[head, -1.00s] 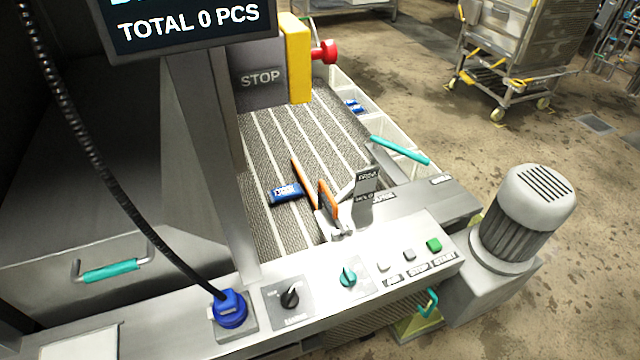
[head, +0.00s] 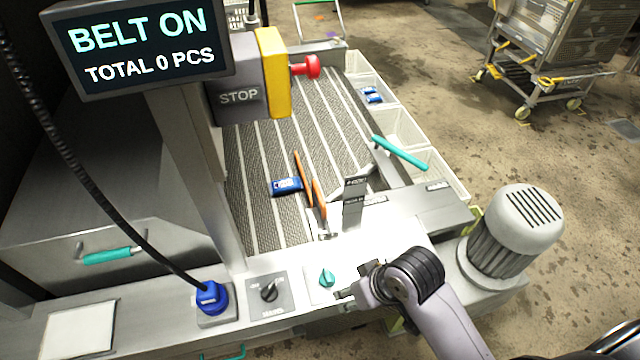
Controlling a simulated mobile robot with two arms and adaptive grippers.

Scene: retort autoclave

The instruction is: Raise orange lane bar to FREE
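The orange lane bar (head: 304,174) lies low along the striped belt, with an orange grip part (head: 319,199) at its near end by a metal bracket. A dark upright label plate (head: 354,200) stands just right of it; its lettering is too small to read surely. A blue packet (head: 287,186) on the belt sits against or very near the bar's left side. My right gripper (head: 352,290) is over the front control panel, near the teal knob and apart from the bar. Its fingers are small and partly hidden by its body. My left gripper is out of view.
The front panel holds a black knob (head: 268,291), a teal knob (head: 327,278) and a blue plug (head: 211,297). A red stop button (head: 312,67) juts out above the belt. A teal bar (head: 400,153) and white bins (head: 442,172) line the right side. A motor (head: 511,232) stands right.

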